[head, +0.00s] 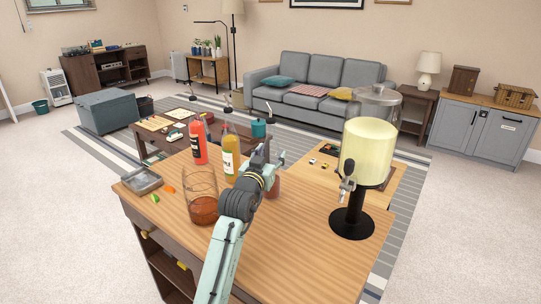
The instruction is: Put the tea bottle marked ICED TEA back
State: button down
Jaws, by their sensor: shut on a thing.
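My gripper (270,160) is beyond the dark wrist of my arm, over the far part of the wooden counter (290,240). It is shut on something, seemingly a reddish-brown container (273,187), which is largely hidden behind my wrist. No ICED TEA marking can be read on it. A yellow bottle (231,155) with a pale label stands upright just left of my gripper. Neither label can be read surely.
A glass pitcher (203,208) with reddish-brown liquid stands left of my arm. A metal tray (142,181) lies at the left edge. A tall drink dispenser (366,155) on a black stand is at right. The counter's right front is clear.

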jog(key=c, duration=0.8)
grip_release()
jog(key=shift+o, duration=0.2)
jog(key=shift+r, duration=0.1)
jog(key=shift+s+a, duration=0.15)
jog(key=shift+s, duration=0.15)
jog(key=b+v, duration=0.4)
jog(key=v, duration=0.7)
jog(key=shift+s, duration=0.15)
